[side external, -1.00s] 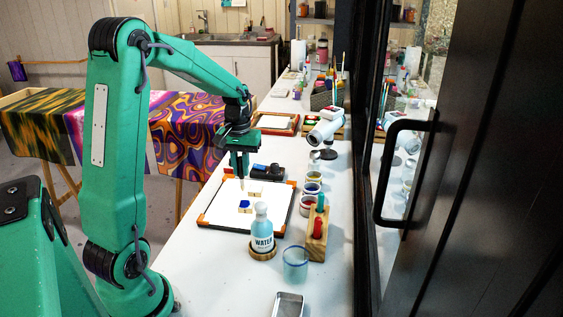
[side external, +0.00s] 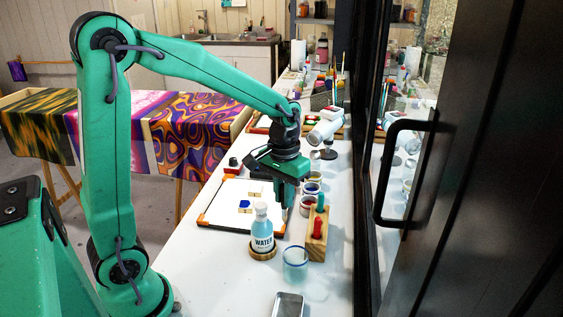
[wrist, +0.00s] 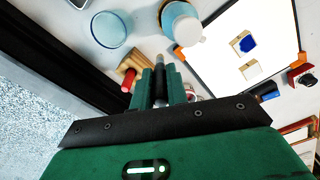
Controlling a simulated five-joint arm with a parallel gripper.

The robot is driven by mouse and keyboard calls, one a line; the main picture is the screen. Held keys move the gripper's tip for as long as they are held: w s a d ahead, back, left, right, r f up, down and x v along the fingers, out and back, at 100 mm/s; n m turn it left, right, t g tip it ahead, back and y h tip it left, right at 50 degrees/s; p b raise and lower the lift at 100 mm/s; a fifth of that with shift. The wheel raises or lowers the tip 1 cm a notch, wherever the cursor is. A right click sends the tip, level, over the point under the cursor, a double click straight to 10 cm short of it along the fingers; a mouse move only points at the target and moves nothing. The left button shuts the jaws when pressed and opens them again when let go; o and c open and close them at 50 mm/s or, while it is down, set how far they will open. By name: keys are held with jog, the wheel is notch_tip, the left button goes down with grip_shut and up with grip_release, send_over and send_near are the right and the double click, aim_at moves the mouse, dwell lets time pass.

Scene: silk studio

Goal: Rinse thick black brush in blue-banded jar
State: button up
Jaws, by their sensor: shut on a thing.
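My gripper (side external: 287,198) is shut on a dark brush (wrist: 160,80) and points down over the right edge of the framed white board. In the wrist view the brush stands between my two green fingers (wrist: 160,88). In the side view its pale lower end (side external: 285,213) shows below the fingers, and most of the handle is hidden. The blue-banded jar (side external: 295,263) is clear glass with a blue rim. It stands upright on the table, nearer the side camera than my gripper and apart from the brush. It also shows at the top of the wrist view (wrist: 109,29).
A water bottle (side external: 262,232) stands on a wooden coaster left of the jar. A wooden holder (side external: 317,246) with red and teal items is close right of my gripper. Small paint jars (side external: 312,188) stand behind. The framed board (side external: 222,216) lies left.

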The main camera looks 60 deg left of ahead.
jog(key=s+d+m, duration=0.3)
jog(key=d, duration=0.5)
jog(key=shift+d+r, duration=0.2)
jog(key=shift+d, duration=0.15)
jog(key=shift+f, duration=0.25)
